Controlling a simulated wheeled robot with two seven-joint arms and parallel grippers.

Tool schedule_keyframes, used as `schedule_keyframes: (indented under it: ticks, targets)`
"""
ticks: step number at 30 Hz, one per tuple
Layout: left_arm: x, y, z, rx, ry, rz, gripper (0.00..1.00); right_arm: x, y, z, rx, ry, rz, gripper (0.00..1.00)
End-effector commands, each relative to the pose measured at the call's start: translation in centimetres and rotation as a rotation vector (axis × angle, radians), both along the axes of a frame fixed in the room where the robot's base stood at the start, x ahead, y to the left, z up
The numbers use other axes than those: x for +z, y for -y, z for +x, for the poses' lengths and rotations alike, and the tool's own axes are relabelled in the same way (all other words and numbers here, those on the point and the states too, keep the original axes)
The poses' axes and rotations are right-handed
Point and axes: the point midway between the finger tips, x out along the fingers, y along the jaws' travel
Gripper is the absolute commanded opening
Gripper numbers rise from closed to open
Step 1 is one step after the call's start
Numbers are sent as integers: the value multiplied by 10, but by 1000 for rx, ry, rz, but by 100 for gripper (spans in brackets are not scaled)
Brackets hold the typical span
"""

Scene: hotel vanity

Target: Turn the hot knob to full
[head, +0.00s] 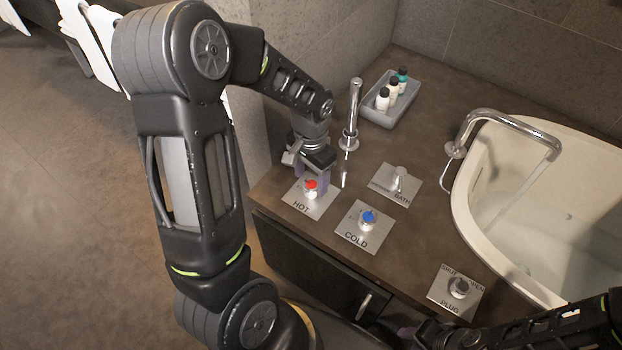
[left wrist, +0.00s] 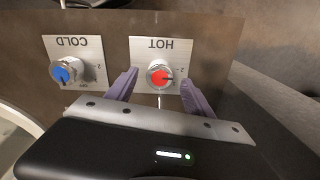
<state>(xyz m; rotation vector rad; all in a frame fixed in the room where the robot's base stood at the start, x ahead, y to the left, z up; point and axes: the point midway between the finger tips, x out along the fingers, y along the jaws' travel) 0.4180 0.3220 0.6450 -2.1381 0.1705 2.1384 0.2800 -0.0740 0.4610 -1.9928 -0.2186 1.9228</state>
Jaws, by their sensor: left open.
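The hot knob (head: 311,187) has a red top and sits on a metal plate labelled HOT (head: 301,205) near the counter's left edge. It also shows in the left wrist view (left wrist: 159,76), upside down, between and beyond my two purple fingers. My left gripper (head: 312,180) is open and sits just behind the knob in the head view. In the left wrist view my left gripper (left wrist: 158,88) has one finger to each side of the knob, with visible gaps. My right arm shows at the lower right; its gripper near the bottom edge is not clear.
The blue-topped cold knob (head: 367,218) is right of the hot knob. Beyond are the shower/bath lever (head: 398,181), a tall spout (head: 352,115) and a tray (head: 374,117) with small bottles. A plug knob (head: 459,287) and white basin (head: 480,190) are at the right.

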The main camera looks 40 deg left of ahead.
Motion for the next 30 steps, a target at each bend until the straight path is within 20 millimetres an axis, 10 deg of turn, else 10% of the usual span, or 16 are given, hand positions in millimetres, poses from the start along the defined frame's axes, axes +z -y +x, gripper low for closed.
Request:
schedule_keyframes:
  ticks: [12, 30]
  targets:
    - [60, 0, 0, 2, 2, 0, 61, 10, 0, 0, 0, 0, 0, 36]
    - [61, 0, 0, 1, 0, 0, 61, 10, 0, 0, 0, 0, 0, 36]
